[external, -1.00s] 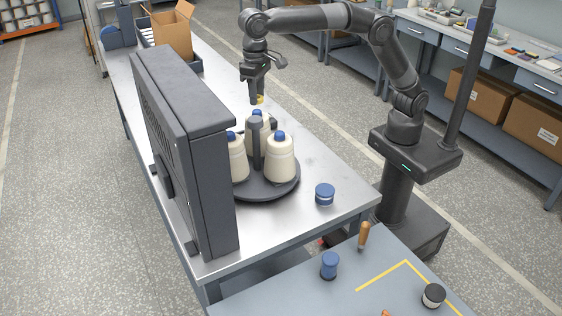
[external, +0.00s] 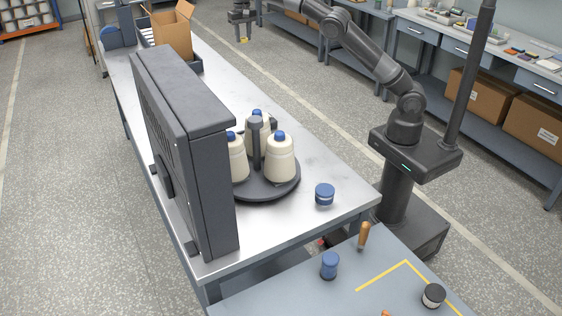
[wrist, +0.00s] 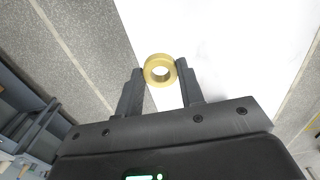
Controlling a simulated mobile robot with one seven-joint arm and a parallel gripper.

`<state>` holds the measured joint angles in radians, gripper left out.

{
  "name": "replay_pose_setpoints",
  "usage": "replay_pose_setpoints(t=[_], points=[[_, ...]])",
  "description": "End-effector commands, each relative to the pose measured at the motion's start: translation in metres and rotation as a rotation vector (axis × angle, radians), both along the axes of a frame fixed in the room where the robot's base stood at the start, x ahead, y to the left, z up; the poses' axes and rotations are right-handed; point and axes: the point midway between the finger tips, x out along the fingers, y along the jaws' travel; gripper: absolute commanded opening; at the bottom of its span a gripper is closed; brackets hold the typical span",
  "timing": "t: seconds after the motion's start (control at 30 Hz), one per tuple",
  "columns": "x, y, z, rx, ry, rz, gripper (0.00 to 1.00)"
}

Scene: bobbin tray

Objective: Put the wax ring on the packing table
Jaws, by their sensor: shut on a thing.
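The wax ring (wrist: 160,70) is a yellow ring held upright between the two fingertips of my gripper (wrist: 161,80) in the wrist view. My gripper (external: 242,38) is shut on it and shows near the top edge of the external view, with the ring a small yellow spot (external: 243,41) at its tips. In the wrist view a bright white surface lies below the ring, with speckled floor beside it. A long steel-topped table (external: 335,178) stands in the middle. I cannot tell which table is the packing table.
A blue-grey table (external: 300,295) in front holds a blue jar (external: 330,265) and a black jar (external: 433,296).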

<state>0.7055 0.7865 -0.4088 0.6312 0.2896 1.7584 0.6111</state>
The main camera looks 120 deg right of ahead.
Motion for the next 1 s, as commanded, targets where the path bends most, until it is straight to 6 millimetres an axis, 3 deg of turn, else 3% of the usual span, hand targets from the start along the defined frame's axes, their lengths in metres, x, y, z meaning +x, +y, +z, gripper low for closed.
replay_pose_setpoints(t=[0.03,0.2,0.47,0.77,0.87,1.0], points=[[-0.017,-0.017,-0.001,0.001,0.000,-0.029,0.14],[-0.059,-0.054,-0.002,0.000,0.001,-0.090,0.14],[-0.105,-0.088,-0.003,0.001,0.001,-0.152,0.14],[-0.100,-0.084,-0.035,0.004,0.000,-0.145,0.14],[-0.100,-0.083,-0.055,0.005,0.001,-0.145,0.14],[-0.100,-0.083,-0.099,0.007,0.004,-0.146,0.14]])
